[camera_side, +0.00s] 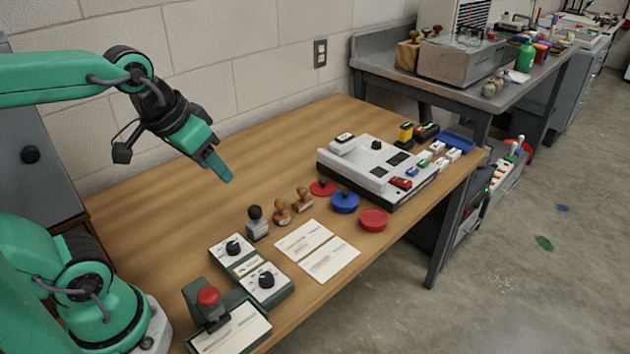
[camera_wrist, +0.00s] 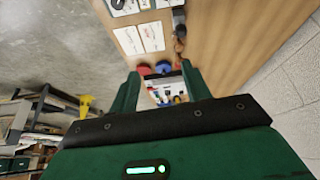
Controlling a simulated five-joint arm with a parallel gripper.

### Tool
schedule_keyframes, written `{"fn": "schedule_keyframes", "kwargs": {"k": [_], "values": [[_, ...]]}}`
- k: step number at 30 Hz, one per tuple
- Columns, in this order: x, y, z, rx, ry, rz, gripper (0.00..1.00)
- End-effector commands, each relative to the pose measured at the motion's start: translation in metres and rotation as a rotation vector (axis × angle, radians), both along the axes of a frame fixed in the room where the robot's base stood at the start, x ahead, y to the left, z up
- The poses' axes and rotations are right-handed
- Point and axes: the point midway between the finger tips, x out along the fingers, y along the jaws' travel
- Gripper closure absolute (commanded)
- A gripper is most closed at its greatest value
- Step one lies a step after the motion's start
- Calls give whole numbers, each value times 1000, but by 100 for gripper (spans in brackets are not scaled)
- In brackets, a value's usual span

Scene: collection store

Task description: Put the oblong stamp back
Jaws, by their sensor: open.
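Several hand stamps stand upright in a row on the wooden table (camera_side: 300,130): a dark-knobbed stamp with a grey block base (camera_side: 257,224), a brown wooden stamp (camera_side: 282,211) and another brown stamp (camera_side: 303,200). I cannot tell for sure which is the oblong one. My gripper (camera_side: 220,174) hangs above the table, left of and above the stamps, touching none of them. In the wrist view its two green fingers (camera_wrist: 160,78) are apart with nothing held between them. The stamps show small near the top right there.
Red and blue round pads (camera_side: 344,202) lie right of the stamps. A light grey box with dark slots (camera_side: 345,176) stands behind them. White cards (camera_side: 328,262), two dial boxes and a red-knobbed device (camera_side: 208,297) lie in front. The table's back left is clear.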

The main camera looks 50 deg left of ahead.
Motion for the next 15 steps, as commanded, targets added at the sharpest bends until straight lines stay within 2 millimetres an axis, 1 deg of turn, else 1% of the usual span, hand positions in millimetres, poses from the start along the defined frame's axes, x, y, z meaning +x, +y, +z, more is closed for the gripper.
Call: {"fn": "schedule_keyframes", "kwargs": {"k": [1, 3, 6, 15], "values": [[-7, -1, -2, 7, -14, -17, 52], [-13, -2, -5, 16, -28, -37, 52], [-19, -3, -8, 24, -40, -57, 52], [-22, -3, -10, 28, -45, -67, 52]]}}
